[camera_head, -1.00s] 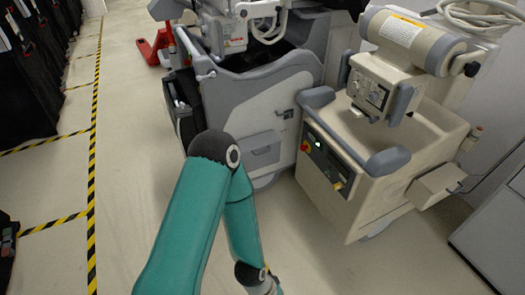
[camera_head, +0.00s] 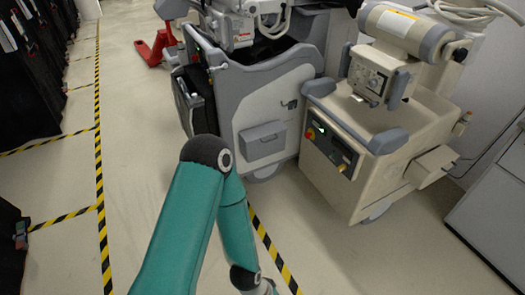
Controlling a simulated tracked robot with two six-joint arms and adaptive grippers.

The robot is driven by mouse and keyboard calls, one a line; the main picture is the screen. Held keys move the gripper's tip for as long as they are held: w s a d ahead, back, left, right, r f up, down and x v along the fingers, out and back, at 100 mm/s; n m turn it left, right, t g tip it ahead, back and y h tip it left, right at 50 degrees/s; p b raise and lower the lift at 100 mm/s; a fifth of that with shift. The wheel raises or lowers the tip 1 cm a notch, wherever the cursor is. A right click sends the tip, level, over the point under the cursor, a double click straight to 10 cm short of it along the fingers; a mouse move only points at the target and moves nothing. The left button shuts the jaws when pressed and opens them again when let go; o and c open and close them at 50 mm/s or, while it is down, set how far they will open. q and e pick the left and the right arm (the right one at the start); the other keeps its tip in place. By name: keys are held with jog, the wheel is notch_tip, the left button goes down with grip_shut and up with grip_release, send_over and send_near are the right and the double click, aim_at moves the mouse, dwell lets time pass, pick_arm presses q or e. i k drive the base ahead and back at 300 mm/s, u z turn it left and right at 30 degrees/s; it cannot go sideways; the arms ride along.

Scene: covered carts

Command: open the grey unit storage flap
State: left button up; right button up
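The grey unit (camera_head: 275,100) is a grey and white cart in the middle of the head view. On its front is a grey box-like storage flap (camera_head: 264,143), low down, which looks shut. My teal arm rises from the bottom edge to a dark elbow, left of the flap, then bends down. Its forearm ends at the bottom edge, below and apart from the flap. The fingers of this arm do not show clearly. My other arm and its gripper are out of view.
A beige unit (camera_head: 345,195) with a control panel stands close to the right of the grey unit. A red pallet jack (camera_head: 152,50) is behind at the left. The floor between striped tapes is clear. A grey cabinet (camera_head: 490,220) is at lower right.

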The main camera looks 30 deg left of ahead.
aim_at(276, 127)
jog(key=k, duration=0.8)
jog(key=u, duration=0.55)
jog(key=i, duration=0.9)
jog(key=u, duration=0.5)
jog(key=i, duration=1.45)
jog(key=z, duration=0.8)
